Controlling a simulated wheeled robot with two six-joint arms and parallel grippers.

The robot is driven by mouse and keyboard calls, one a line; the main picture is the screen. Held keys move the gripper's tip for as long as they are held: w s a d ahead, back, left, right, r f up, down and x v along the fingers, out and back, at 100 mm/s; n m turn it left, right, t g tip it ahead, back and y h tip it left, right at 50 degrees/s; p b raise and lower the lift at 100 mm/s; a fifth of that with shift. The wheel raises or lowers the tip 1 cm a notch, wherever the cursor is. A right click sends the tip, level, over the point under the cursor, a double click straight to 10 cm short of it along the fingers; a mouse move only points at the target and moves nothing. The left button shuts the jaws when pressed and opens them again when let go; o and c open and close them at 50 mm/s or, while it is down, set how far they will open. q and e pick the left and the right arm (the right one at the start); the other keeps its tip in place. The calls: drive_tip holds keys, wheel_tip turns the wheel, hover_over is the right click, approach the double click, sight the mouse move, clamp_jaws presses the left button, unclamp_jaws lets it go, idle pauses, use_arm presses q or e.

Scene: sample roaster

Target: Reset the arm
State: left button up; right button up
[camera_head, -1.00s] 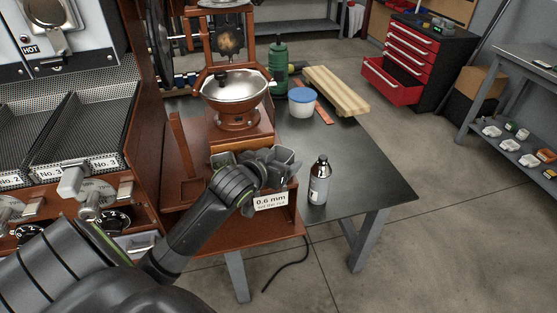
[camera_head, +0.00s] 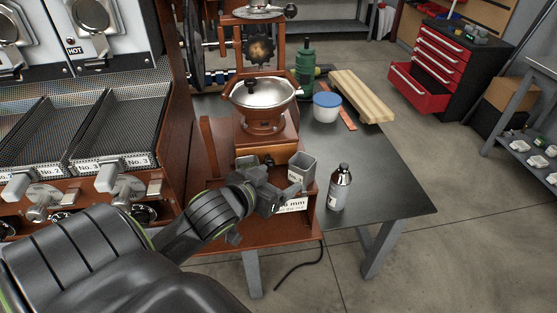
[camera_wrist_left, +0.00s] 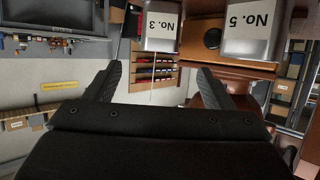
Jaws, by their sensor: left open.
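My left gripper (camera_head: 288,192) is in front of the wooden grinder's lower shelf, with its arm coming in from the lower left. In the left wrist view its two fingers (camera_wrist_left: 160,82) are spread apart with nothing between them. A grey square metal cup (camera_head: 302,167) stands just beyond the fingertips. The wrist view is upside down and shows two metal cups, one labelled No. 3 (camera_wrist_left: 160,28) and one labelled No. 5 (camera_wrist_left: 252,32), beyond the fingers. My right gripper is in neither view.
The grinder (camera_head: 264,125) with its metal bowl stands behind the gripper. A dark bottle (camera_head: 339,187) stands on the black table (camera_head: 385,175) to the right. A blue-lidded tub (camera_head: 326,107) and wooden boards (camera_head: 362,96) lie farther back. The roaster's trays (camera_head: 120,125) are at left.

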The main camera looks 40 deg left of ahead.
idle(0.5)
use_arm(q)
drive_tip(key=s+d+f+g, duration=0.2)
drive_tip(key=s+f+g, duration=0.8)
drive_tip(key=s+f, duration=0.8)
wheel_tip(320, 180, down, 22)
drive_tip(key=a+g, duration=0.1)
drive_tip(key=a, duration=0.1)
drive_tip(key=s+d+f+g, duration=0.1)
drive_tip(key=s+f, duration=1.4)
drive_tip(key=f, duration=0.2)
drive_tip(key=shift+s+d+f, duration=0.25)
drive_tip(key=shift+d+f, duration=0.15)
